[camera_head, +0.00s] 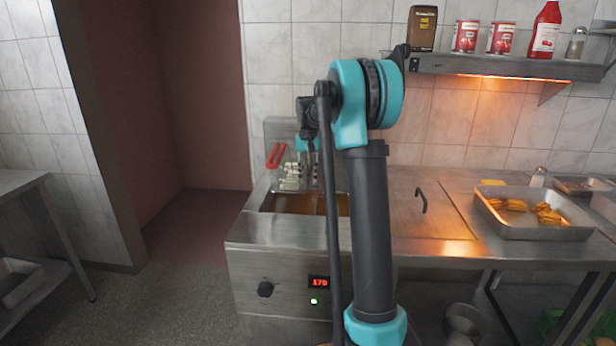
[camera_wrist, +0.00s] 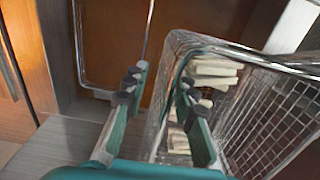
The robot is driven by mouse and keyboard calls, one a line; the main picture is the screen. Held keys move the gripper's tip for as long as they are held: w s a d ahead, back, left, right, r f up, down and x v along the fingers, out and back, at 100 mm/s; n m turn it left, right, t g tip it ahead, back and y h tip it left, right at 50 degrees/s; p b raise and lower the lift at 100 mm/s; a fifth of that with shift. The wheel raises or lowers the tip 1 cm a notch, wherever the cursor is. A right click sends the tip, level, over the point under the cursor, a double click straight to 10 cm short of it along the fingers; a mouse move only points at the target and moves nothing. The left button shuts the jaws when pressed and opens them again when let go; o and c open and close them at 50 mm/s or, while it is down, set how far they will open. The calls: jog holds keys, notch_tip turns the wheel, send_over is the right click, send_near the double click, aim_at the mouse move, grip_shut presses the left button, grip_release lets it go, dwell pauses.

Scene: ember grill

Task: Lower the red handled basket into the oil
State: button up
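The wire basket (camera_head: 290,183) with a red handle (camera_head: 275,155) is at the back of the fryer, above the oil (camera_head: 283,203). Pale sticks of food (camera_wrist: 212,75) lie inside it. In the wrist view the basket's mesh wall (camera_wrist: 285,120) fills the right side, and orange-brown oil (camera_wrist: 190,20) shows behind. My gripper (camera_wrist: 158,98) has its two fingers apart. The basket's near rim edge shows between them, and the right finger overlaps the basket; contact cannot be told. The red handle is not seen in the wrist view. In the head view my arm partly hides the gripper.
A metal tray (camera_head: 540,231) of browned food stands on the right counter. A shelf (camera_head: 500,66) with cans and bottles hangs above. Open floor lies left.

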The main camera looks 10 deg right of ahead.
grip_shut()
jog(key=shift+o, duration=0.3)
grip_release()
jog(key=shift+r, duration=0.1)
